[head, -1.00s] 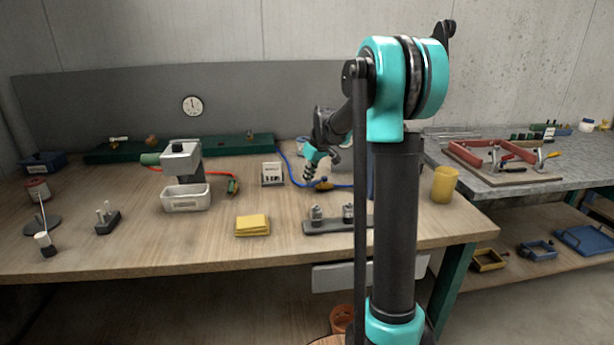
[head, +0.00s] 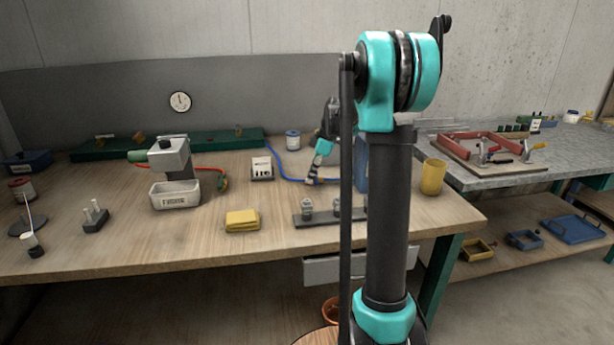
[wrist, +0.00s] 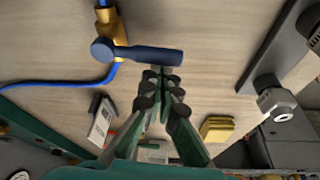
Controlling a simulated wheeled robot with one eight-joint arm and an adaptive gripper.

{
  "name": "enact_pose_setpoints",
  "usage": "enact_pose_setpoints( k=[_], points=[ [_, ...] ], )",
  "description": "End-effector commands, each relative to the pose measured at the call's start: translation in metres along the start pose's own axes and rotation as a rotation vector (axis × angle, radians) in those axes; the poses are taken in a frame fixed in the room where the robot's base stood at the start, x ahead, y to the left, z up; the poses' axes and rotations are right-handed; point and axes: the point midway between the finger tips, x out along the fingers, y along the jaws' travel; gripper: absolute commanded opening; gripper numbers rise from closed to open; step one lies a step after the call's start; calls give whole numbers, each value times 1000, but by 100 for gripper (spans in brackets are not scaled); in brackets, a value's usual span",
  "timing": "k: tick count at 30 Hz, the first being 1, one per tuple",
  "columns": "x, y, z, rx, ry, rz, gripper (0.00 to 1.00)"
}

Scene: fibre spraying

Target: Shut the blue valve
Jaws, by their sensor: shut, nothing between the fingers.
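The blue valve handle (wrist: 150,54) lies across its brass body (wrist: 112,30) in the wrist view, with its free end pointing right. The blue hose (wrist: 45,84) runs from the brass body to the left. My gripper (wrist: 160,73) is shut and empty, its tips close beside the handle's free end. I cannot tell if they touch it. In the head view my gripper (head: 312,180) is low over the back of the bench, where the blue hose (head: 288,175) ends. The valve itself is mostly hidden there behind my gripper and arm.
A grey rail with metal fittings (head: 310,220) lies in front of my gripper. A small card holder (head: 262,168) stands left of it. A yellow cloth stack (head: 242,220) lies nearer the front, and a yellow cup (head: 433,177) stands right of my arm. The bench front is mostly clear.

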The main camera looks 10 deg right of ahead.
Motion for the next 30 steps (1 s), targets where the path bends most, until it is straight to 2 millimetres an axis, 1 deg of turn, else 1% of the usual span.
enact_pose_setpoints(
  k=[13,30],
  points=[
    [-3,-1,10,4,-2,1,0],
    [-3,0,11,6,-6,2,0]
  ],
)
